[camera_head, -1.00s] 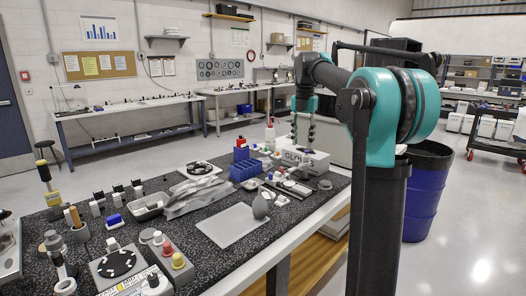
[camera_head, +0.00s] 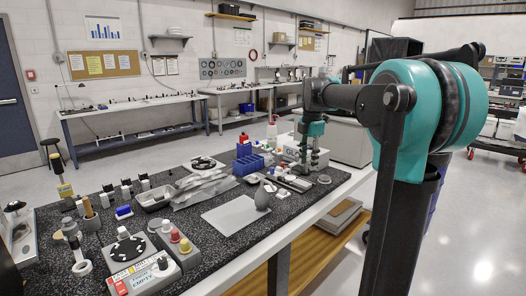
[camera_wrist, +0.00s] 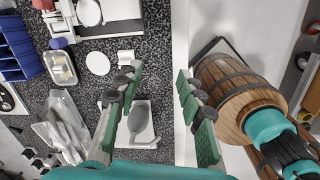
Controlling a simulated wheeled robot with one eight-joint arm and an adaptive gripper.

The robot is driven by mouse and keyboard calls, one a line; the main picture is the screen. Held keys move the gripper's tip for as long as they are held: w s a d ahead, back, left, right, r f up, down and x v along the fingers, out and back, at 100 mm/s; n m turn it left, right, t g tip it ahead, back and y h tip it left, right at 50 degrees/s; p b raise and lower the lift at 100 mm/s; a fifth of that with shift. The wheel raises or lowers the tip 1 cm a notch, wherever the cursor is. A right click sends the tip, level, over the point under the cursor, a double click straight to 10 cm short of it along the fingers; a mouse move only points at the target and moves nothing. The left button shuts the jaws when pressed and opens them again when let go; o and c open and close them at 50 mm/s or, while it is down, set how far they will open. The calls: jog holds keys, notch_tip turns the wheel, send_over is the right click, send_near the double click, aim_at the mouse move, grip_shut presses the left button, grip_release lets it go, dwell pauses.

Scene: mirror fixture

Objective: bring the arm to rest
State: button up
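My gripper (camera_head: 310,160) hangs from my teal and dark arm over the right end of the bench, its fingers pointing down. In the wrist view its two green-padded fingers (camera_wrist: 157,82) stand well apart with only background between them. The gripper is open and empty. The gap lies above the bench edge, with dark speckled top to its left and a white strip below it. In the head view the gripper partly covers the white glove box (camera_head: 290,150).
The speckled bench top (camera_head: 90,257) carries a grey sheet (camera_head: 228,218), a grey bulb (camera_head: 262,197), a blue rack (camera_head: 247,162), a metal tray (camera_head: 152,203) and control boxes (camera_head: 150,277). A wooden shelf (camera_head: 322,240) sits below. Open floor (camera_head: 470,245) lies right.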

jog(key=s+d+f+m+t, duration=0.3)
jog(key=s+f+m, duration=2)
jog(key=s+f, duration=0.4)
jog(key=shift+s+f+m, duration=0.15)
jog(key=shift+m, duration=0.15)
dwell(0.5)
